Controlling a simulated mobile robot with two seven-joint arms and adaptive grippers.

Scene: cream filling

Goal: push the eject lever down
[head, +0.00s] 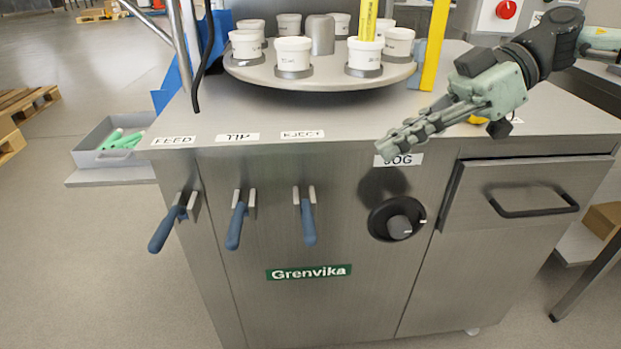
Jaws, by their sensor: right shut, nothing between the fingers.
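The eject lever (308,222) has a blue grip and is the rightmost of three levers on the front of the steel machine. Its grip points downward from its bracket, below the EJECT label (302,134). My right gripper (386,150) is shut and empty. In the picture it is up and to the right of the eject lever, over the front edge of the worktop by the JOG label (399,160). It is apart from the lever. My left gripper is not in view.
The tip lever (235,225) and feed lever (166,228) are to the left. The JOG knob (399,227) is right of the eject lever. A turntable (320,77) with several white cups stands on top. A drawer handle (535,210) sticks out at right.

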